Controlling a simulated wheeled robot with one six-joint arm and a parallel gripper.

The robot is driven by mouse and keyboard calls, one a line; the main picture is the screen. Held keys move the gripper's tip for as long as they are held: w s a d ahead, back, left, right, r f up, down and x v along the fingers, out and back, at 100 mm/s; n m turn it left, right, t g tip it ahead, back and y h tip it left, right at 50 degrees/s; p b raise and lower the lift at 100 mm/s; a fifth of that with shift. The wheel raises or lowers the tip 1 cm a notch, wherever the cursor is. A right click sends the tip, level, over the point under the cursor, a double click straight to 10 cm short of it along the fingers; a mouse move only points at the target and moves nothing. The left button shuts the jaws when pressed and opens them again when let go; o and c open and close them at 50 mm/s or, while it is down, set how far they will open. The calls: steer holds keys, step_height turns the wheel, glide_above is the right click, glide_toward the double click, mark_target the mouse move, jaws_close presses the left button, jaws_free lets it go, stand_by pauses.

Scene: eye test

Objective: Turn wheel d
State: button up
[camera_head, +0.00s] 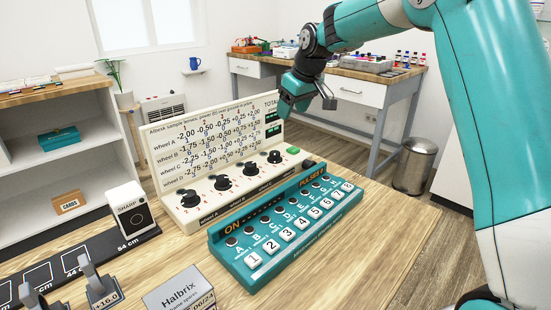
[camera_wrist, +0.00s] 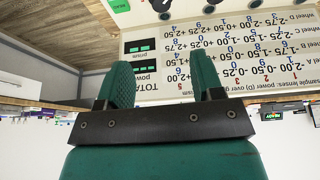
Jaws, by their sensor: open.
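The cream lens panel (camera_head: 215,150) stands on the wooden table with a row of black wheel knobs along its base. The rightmost knob, by its place wheel D (camera_head: 274,157), is beside a green button. The knob also shows partly at the top edge of the wrist view (camera_wrist: 160,5). My gripper (camera_head: 285,108) is up by the panel's top right corner, above wheel D and apart from it. In the wrist view its two teal fingers (camera_wrist: 162,75) are spread with nothing between them, and the panel appears upside down.
The other knobs, A (camera_head: 189,200), B (camera_head: 222,183) and C (camera_head: 250,170), sit to the left. A teal button box (camera_head: 250,262) lies in front of the panel. The table's right side (camera_head: 385,225) is clear.

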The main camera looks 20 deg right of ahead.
mark_target(275, 153)
steer(key=x, duration=1.6)
steer(key=shift+a+f+b, duration=0.1)
steer(key=shift+f+b, duration=0.25)
steer(key=shift+b, duration=0.05)
steer(key=shift+c, duration=0.4)
steer(key=c, duration=0.8)
steer(key=shift+c, duration=0.2)
steer(key=shift+r+m, duration=0.1)
steer(key=shift+m, duration=0.2)
steer(key=m+h+p, duration=0.2)
steer(key=m, duration=0.2)
steer(key=shift+a, duration=0.15)
steer(key=shift+m+h+p, duration=0.8)
steer(key=shift+m+p, duration=0.1)
steer(key=shift+m, duration=1.3)
